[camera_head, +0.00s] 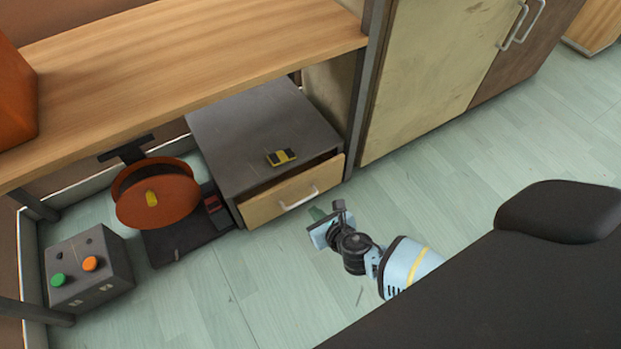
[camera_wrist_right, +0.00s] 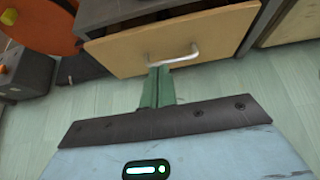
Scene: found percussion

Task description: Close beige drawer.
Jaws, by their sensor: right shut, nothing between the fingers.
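The beige drawer (camera_head: 292,192) is at the bottom front of a grey cabinet (camera_head: 262,133). It stands partly open, with a dark gap above its front panel. A white bar handle (camera_head: 299,199) is on the panel. In the right wrist view the drawer front (camera_wrist_right: 212,40) and handle (camera_wrist_right: 173,57) are straight ahead. My right gripper (camera_head: 316,215) is just in front of the drawer, below the handle. Its green fingers (camera_wrist_right: 158,72) are together and empty, with their tips close to the handle; I cannot tell whether they touch. My left gripper is not in view.
A yellow and black block (camera_head: 281,157) lies on the cabinet. A round orange-brown object (camera_head: 157,200) and a grey button box (camera_head: 87,266) stand to the left. Tall cupboard doors (camera_head: 430,65) rise at right. The floor in front is clear.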

